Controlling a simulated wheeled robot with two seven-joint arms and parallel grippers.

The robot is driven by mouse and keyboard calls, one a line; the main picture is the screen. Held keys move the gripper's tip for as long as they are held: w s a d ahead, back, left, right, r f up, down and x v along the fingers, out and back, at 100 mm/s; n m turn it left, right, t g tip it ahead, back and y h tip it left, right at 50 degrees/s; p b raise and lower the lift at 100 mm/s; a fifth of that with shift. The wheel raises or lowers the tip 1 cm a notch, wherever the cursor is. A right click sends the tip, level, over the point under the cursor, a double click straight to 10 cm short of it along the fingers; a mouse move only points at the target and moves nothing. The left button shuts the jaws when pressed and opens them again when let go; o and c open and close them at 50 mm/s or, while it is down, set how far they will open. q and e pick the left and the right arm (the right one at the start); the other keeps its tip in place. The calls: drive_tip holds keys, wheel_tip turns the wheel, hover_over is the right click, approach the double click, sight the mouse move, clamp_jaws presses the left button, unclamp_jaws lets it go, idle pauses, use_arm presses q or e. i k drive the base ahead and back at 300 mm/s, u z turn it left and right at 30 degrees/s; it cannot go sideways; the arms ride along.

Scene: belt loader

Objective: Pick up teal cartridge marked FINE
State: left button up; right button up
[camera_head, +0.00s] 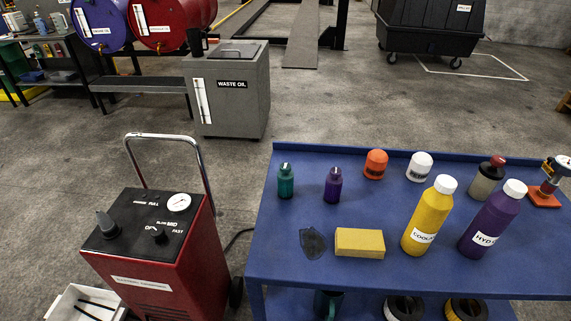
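Neither of my grippers is in view, and nothing touches the teal container.
An orange-capped item (376,164), a white-capped item (420,166), a yellow coolant bottle (427,218) and a purple bottle (490,222) stand further right. A yellow block (359,243) and dark patch (313,243) lie in front. A red machine (165,255) stands left of the table.

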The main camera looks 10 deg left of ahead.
sight(284, 176)
drive_tip(key=z, duration=0.5)
drive_tip(key=k, duration=1.15)
drive_tip(key=u, duration=0.15)
drive_tip(key=i, duration=0.35)
drive_tip(key=u, duration=0.8)
drive_tip(key=i, duration=0.8)
drive_tip(key=u, duration=0.05)
